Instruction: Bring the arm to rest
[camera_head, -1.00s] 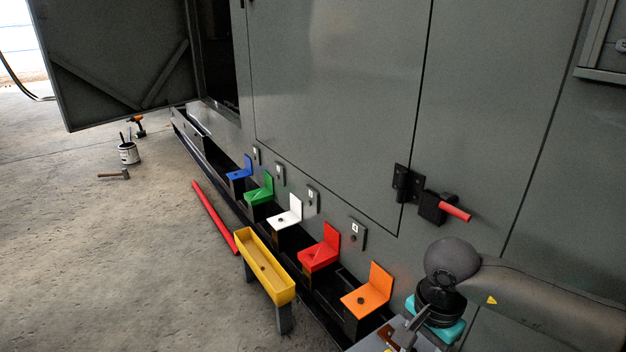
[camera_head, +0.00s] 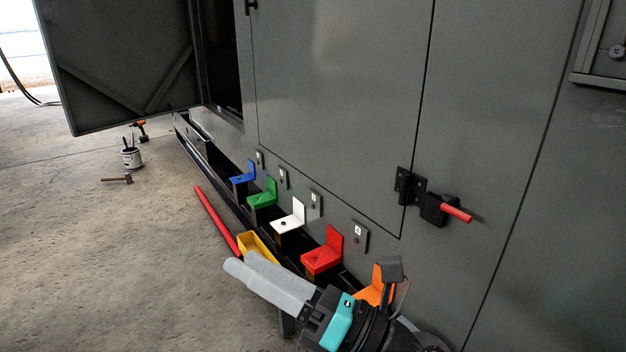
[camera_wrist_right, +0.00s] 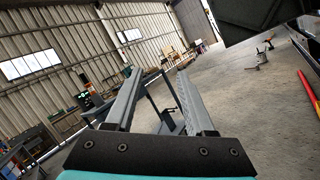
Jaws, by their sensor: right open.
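My right gripper (camera_head: 243,273) comes in from the bottom right in the head view, its two grey fingers pointing left in front of the yellow tray (camera_head: 262,243). My left gripper is not in view.
Blue (camera_head: 243,176), green (camera_head: 264,195), white (camera_head: 290,218) and red (camera_head: 322,257) brackets line the grey enclosure's base. A red handle (camera_head: 456,214) sticks out of the wall. A red bar (camera_head: 216,220), paint can (camera_head: 131,158) and hammer (camera_head: 117,179) lie left. The floor at lower left is clear.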

